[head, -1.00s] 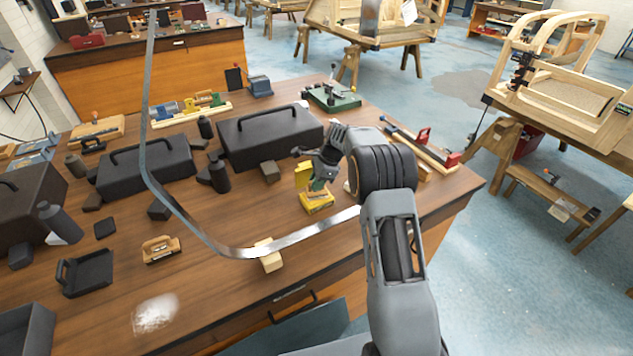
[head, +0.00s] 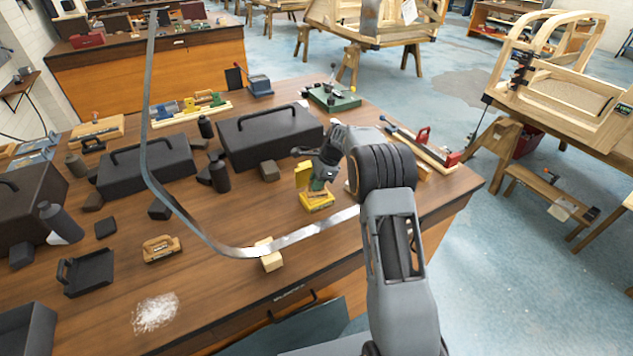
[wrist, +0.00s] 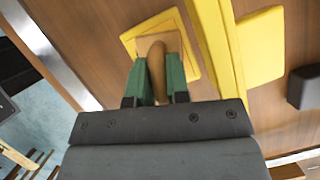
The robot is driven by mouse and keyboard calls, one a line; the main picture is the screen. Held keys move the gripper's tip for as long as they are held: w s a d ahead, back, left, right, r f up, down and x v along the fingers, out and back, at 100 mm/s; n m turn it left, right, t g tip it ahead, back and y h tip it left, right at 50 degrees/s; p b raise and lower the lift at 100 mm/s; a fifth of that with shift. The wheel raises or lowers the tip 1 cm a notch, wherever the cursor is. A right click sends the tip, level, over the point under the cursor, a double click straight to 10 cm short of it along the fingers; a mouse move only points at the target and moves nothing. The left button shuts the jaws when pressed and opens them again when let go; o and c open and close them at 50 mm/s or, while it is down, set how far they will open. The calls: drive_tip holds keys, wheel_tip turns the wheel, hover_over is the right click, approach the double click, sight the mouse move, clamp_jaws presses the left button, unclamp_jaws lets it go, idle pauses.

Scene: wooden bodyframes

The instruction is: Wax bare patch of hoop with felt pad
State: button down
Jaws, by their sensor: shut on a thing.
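The hoop (head: 168,195) is a thin bent metal strip that rises at the left, curves low across the bench front and runs right behind my arm. Its lower right stretch (head: 300,235) looks brighter; I cannot tell the exact edges of a bare patch. A wooden block (head: 272,262) is under its bend. My gripper (head: 319,184) is shut on the wooden knob of the pad (wrist: 157,75). The pad's square wooden back (wrist: 172,42) sits over a yellow tin (head: 317,202), inside its rim in the wrist view. The felt underside is hidden. The hoop also shows in the wrist view (wrist: 45,50).
A yellow lid-like panel (head: 303,174) stands beside the tin. A black toolbox (head: 268,138) and a small dark block (head: 269,171) are behind and left. A wooden-handled tool (head: 161,248) and white powder (head: 155,313) lie at the front left. The bench's right edge is close.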

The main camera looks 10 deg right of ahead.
idle(0.4)
drive_tip(key=shift+r+p, duration=2.8)
drive_tip(key=shift+r, duration=0.7)
